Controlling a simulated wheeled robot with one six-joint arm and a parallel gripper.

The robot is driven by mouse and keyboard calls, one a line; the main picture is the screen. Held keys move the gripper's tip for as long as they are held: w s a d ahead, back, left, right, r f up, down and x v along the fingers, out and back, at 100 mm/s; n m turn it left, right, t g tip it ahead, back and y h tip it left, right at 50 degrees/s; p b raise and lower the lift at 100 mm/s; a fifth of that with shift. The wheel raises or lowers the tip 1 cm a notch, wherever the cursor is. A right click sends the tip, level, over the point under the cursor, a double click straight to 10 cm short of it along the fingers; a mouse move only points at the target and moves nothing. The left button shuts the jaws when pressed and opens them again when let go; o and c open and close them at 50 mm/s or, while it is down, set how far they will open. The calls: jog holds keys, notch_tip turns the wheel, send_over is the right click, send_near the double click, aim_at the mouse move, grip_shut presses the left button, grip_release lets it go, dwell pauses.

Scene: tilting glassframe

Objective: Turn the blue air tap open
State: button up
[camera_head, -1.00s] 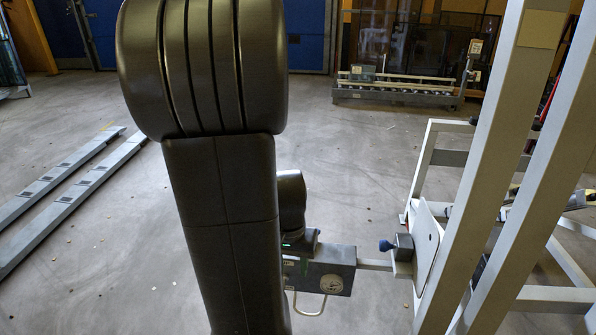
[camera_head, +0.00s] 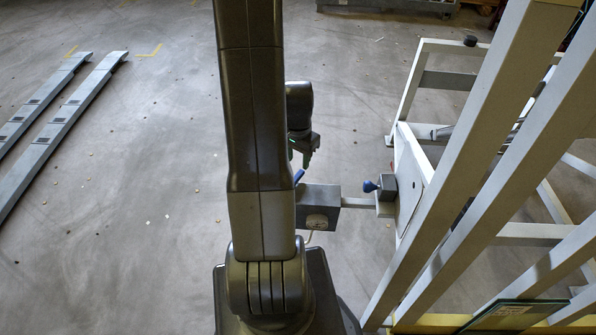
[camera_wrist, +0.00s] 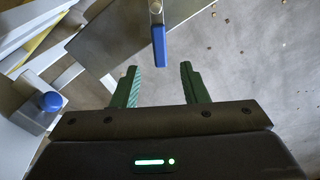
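A blue lever (camera_wrist: 159,45), which looks like the air tap's handle, hangs from a metal fitting in the wrist view. It lies ahead of my gripper (camera_wrist: 159,85), roughly centred between its green fingers and not between the pads. The fingers are open and empty. In the head view part of the blue lever (camera_head: 298,176) shows at the grey box (camera_head: 318,200), half hidden by my arm. My gripper (camera_head: 307,155) is just behind it there. A separate blue knob (camera_head: 370,186) sits on a small block at the frame; it also shows in the wrist view (camera_wrist: 50,101).
The white frame (camera_head: 450,170) with slanted posts stands close on the right. A glass edge (camera_head: 515,313) lies at lower right. Two grey rails (camera_head: 60,105) lie on the floor at left.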

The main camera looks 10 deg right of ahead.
aim_at(298, 175)
notch_tip(298, 175, down, 7)
jog(key=shift+r, duration=0.15)
dwell(0.4)
grip_shut()
